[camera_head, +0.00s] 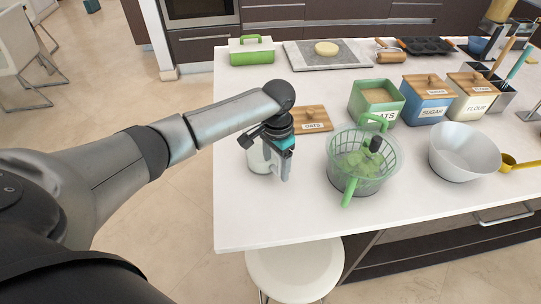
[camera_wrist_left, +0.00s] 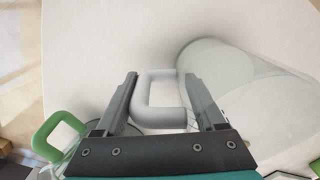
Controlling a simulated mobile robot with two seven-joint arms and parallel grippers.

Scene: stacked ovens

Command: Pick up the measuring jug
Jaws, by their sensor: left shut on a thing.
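The clear measuring jug (camera_head: 257,158) stands at the left end of the white counter in the head view, partly hidden behind my left gripper. In the left wrist view its transparent body (camera_wrist_left: 235,75) is at the right, and its pale handle (camera_wrist_left: 158,118) lies between the two fingers. My left gripper (camera_head: 284,174) points down at the jug's right side and is shut on the handle; it also shows in the left wrist view (camera_wrist_left: 163,83). I cannot tell whether the jug's base touches the counter. My right gripper is not in view.
A green salad spinner (camera_head: 386,155) with leaves stands just right of the jug. A wooden OATS lid (camera_head: 313,120) lies behind. The canisters (camera_head: 427,99) and a white bowl (camera_head: 463,152) are further right. The counter's (camera_head: 238,222) front left is clear, with a stool (camera_head: 294,271) below.

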